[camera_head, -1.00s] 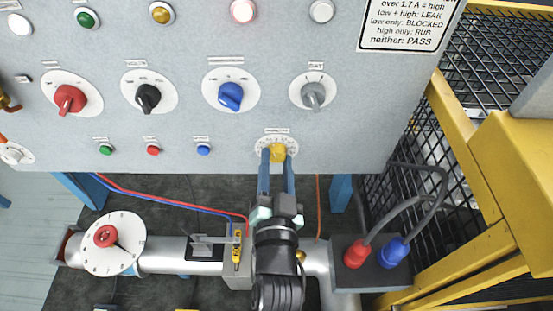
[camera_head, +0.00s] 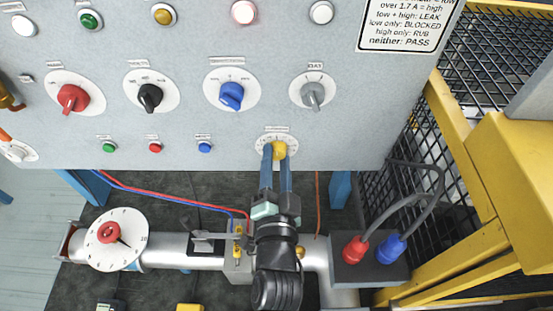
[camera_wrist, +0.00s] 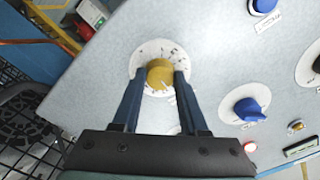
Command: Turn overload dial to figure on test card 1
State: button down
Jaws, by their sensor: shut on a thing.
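The overload dial is taken to be the yellow knob (camera_head: 279,150) on a white scale plate (camera_head: 262,139) at the panel's lower edge; its label is too small to read. My gripper (camera_head: 273,152) reaches up from below and is shut on this knob. In the wrist view the yellow knob (camera_wrist: 160,73) sits between my two blue fingertips (camera_wrist: 160,76), with the scale marks around it partly covered. A pale pointer mark shows on the knob's lower right, but the figure it faces cannot be read. No test card is clearly seen.
Red (camera_head: 72,98), black (camera_head: 150,96), blue (camera_head: 231,95) and grey (camera_head: 312,94) knobs sit above on the panel. A rules sign (camera_head: 405,25) is at top right. A yellow frame (camera_head: 470,170) stands right.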

jog(key=shift+c, duration=2.2)
grip_release()
jog(key=s+b, duration=0.4)
jog(key=s, duration=0.9)
jog(key=shift+b, duration=0.4)
